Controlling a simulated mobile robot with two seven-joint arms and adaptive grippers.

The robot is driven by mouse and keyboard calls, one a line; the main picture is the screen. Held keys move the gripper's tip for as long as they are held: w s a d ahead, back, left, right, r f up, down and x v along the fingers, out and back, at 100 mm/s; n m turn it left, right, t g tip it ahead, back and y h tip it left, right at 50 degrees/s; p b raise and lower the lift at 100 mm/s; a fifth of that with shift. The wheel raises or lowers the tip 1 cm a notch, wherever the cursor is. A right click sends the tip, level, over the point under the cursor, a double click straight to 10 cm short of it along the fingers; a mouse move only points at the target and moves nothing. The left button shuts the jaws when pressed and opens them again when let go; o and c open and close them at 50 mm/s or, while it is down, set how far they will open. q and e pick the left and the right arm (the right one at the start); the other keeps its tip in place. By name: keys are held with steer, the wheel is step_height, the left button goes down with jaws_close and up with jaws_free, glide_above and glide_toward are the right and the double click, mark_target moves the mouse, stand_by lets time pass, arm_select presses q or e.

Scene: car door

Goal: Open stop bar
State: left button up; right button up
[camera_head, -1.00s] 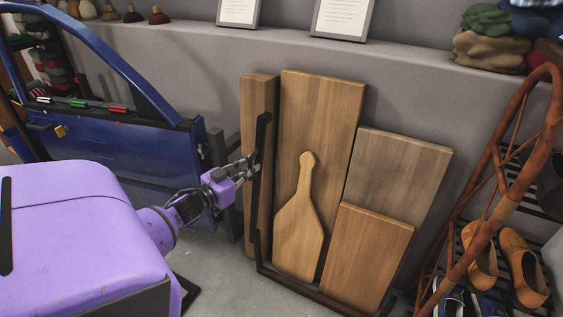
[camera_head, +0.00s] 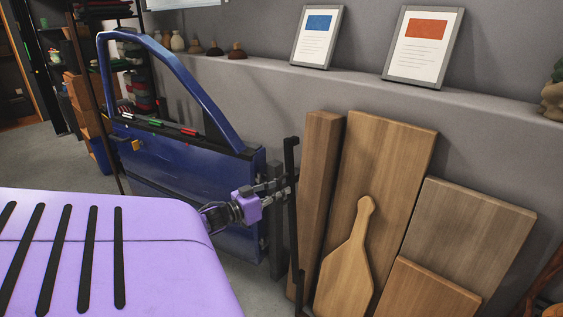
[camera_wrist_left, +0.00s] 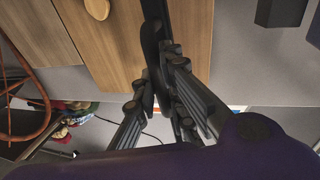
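The stop bar is a thin black upright bar (camera_head: 292,232) at the left end of the leaning wooden boards. My left gripper (camera_head: 284,185), on a purple wrist, reaches it from the left at its upper half. In the left wrist view, the dark bar (camera_wrist_left: 153,35) runs between my fingers (camera_wrist_left: 155,90), which look closed around it. The finger contact is partly hidden by the finger links. My right gripper is not in view.
A blue car door (camera_head: 190,165) stands just left of the bar. A narrow board (camera_head: 318,180), a tall board (camera_head: 385,170) and a paddle-shaped board (camera_head: 347,270) lean at the wall. Framed papers (camera_head: 422,45) stand on the ledge. My purple base fills the lower left.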

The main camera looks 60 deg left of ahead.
arm_select(q)
steer(key=o, duration=0.4)
steer(key=s, duration=1.2)
steer(key=shift+d+f, duration=0.15)
steer(key=shift+d, duration=0.3)
